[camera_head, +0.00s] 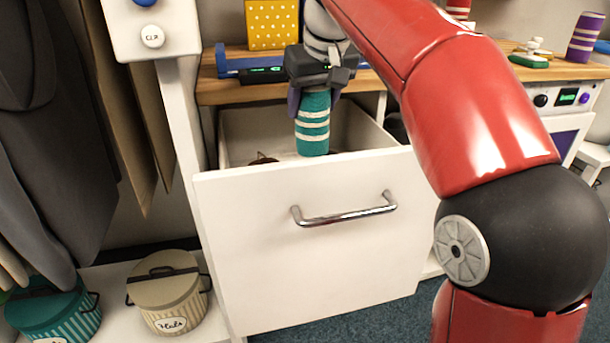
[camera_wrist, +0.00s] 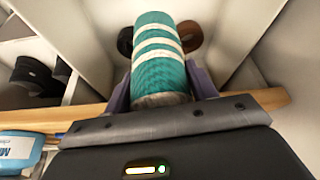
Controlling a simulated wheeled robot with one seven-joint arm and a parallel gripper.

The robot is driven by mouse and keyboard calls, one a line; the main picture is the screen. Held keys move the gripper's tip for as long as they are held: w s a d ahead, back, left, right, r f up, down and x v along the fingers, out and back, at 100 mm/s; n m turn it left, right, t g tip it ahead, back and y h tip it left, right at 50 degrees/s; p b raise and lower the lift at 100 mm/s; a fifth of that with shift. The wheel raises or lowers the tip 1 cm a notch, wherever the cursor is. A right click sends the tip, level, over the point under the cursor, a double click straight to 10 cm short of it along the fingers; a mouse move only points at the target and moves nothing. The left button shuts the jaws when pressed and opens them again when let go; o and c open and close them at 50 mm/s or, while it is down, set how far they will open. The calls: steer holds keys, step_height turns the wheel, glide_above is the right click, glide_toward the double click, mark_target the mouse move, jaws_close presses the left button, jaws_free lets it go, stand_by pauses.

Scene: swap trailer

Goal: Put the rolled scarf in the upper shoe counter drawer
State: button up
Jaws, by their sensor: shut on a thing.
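The rolled scarf (camera_head: 312,125) is teal with cream stripes and hangs upright from my gripper (camera_head: 314,94). My gripper is shut on its upper end. The scarf is over the open upper drawer (camera_head: 310,240), with its lower end at about the level of the drawer's front rim. In the wrist view the scarf (camera_wrist: 160,62) points away from my gripper (camera_wrist: 162,92) toward the drawer's inside. The drawer is white with a chrome handle and is pulled out. I cannot tell whether the scarf touches the drawer floor.
Dark and brown round items (camera_wrist: 192,36) lie in the drawer beyond the scarf. The wooden counter top (camera_head: 225,92) holds a yellow dotted box (camera_head: 271,24) and a blue item (camera_head: 232,66). Coats (camera_head: 45,120) hang at left above a beige hat tin (camera_head: 168,290) and a teal tin (camera_head: 52,312).

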mark_target(312, 154)
step_height(312, 154, down, 11)
steer(key=b, duration=0.3)
steer(key=shift+r, duration=0.1)
steer(key=shift+w+a+f, duration=0.2)
steer(key=shift+w+a, duration=0.05)
steer(key=shift+w, duration=0.35)
steer(key=shift+w+a+f, duration=0.2)
steer(key=shift+w+a, duration=0.05)
steer(key=shift+w, duration=0.4)
steer(key=shift+w+a+f, duration=0.2)
steer(key=shift+w+a, duration=0.05)
steer(key=shift+w, duration=0.35)
steer(key=shift+f+b, duration=0.1)
steer(key=shift+b, duration=0.25)
steer(key=o, duration=1)
steer(key=p+v, duration=0.3)
steer(key=v, duration=0.9)
steer(key=shift+p, duration=0.3)
